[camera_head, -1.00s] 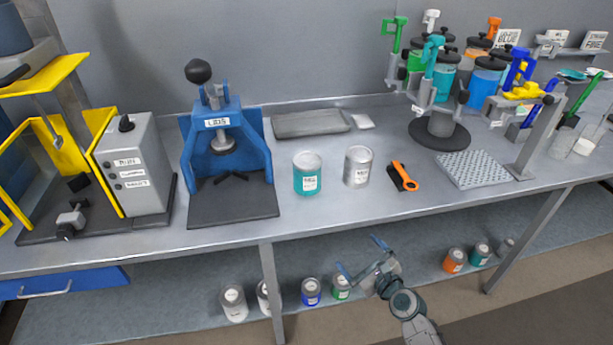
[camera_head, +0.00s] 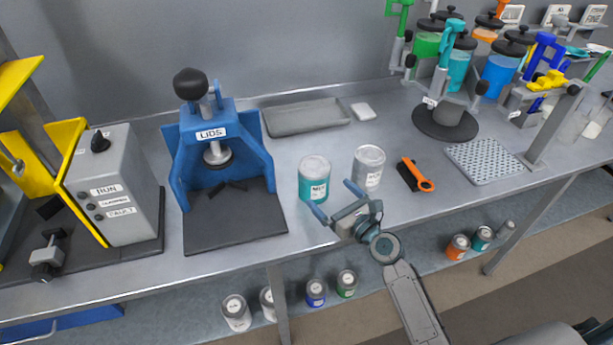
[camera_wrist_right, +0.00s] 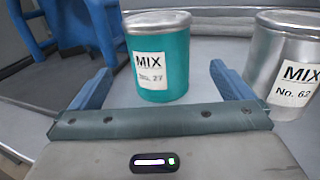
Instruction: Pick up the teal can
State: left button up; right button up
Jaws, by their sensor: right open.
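The teal can (camera_head: 313,185) has a silver lid and a white label. It stands upright on the bench between the blue lid press and a silver can. In the right wrist view the teal can (camera_wrist_right: 172,79) is ahead of the fingers, with "MIX" on its label. My right gripper (camera_head: 333,200) is open and empty, at the front of the bench just in front of the teal can. In the right wrist view its blue fingers (camera_wrist_right: 162,90) are apart, with the can ahead between their lines. My left gripper is not in view.
The silver can (camera_head: 368,168) stands close on the right; it shows at the right in the wrist view (camera_wrist_right: 281,62). The blue lid press (camera_head: 212,150) is on the left. An orange-handled brush (camera_head: 415,175) and perforated tray (camera_head: 484,161) lie right. A grey tray (camera_head: 305,117) lies behind.

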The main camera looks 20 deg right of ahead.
aim_at(324, 186)
jog(key=x, duration=0.3)
jog(key=shift+r, duration=0.25)
jog(key=shift+w+a, duration=0.15)
jog(key=shift+w, duration=0.1)
jog(key=p+x, duration=0.1)
jog(key=x, duration=0.3)
jog(key=shift+w+a, duration=0.1)
jog(key=shift+w, duration=0.15)
jog(key=shift+w+a+f, duration=0.1)
jog(key=shift+w+a, duration=0.05)
jog(key=shift+w, duration=0.25)
jog(key=shift+c, duration=0.2)
jog(key=shift+s, duration=0.1)
jog(key=c, duration=1.1)
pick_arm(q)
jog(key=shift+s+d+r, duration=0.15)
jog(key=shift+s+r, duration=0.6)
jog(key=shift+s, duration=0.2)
pick_arm(e)
jog(key=shift+c, duration=0.9)
